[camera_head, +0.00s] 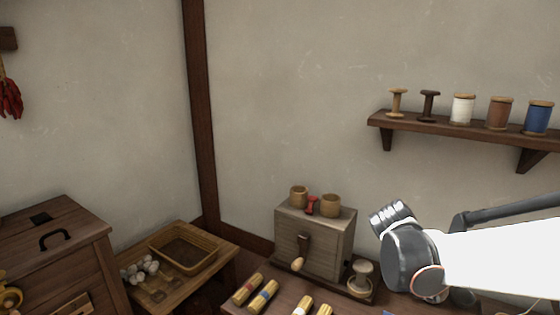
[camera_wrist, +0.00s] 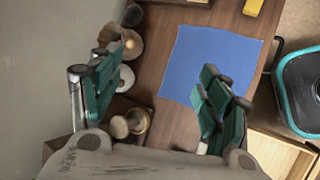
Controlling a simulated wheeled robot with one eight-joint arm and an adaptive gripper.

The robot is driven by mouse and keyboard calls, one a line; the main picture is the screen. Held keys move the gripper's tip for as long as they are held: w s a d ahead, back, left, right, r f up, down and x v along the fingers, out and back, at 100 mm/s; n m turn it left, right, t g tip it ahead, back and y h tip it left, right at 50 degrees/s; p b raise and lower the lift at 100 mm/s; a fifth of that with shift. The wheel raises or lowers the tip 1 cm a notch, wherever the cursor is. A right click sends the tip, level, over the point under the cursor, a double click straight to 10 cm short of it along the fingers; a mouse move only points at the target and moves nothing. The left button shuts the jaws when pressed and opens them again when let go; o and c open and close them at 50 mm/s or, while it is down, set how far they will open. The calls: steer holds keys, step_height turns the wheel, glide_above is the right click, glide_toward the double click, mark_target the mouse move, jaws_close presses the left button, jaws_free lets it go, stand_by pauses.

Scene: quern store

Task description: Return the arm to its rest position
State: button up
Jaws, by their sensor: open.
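My gripper (camera_wrist: 162,78) shows in the wrist view with its two green-padded fingers spread apart and nothing between them. It is over a wooden tabletop with a blue cloth (camera_wrist: 180,65) lying flat beyond the fingers. My arm (camera_head: 500,262) reaches in from the right edge of the head view, with a white link and a dark joint in front of the wall and above the table. The gripper itself cannot be made out in the head view.
A wooden mill box (camera_head: 325,246) with a crank stands near my arm's dark joint. A turned wooden piece (camera_head: 361,279) stands beside it. Yellow bundles (camera_head: 264,295) lie in front. A wall shelf (camera_head: 460,128) with spools is above. A wooden chest (camera_head: 45,215) stands left.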

steer(key=s+a+r+m+t+y, duration=0.3)
steer(key=s+a+m+y, duration=0.4)
steer(key=s+a+m, duration=0.4)
steer(key=s+a+t, duration=0.1)
steer(key=s+a, duration=0.3)
steer(key=s, duration=0.2)
steer(key=shift+s+a+r, duration=0.15)
steer(key=shift+a+r, duration=0.05)
steer(key=shift+a, duration=0.1)
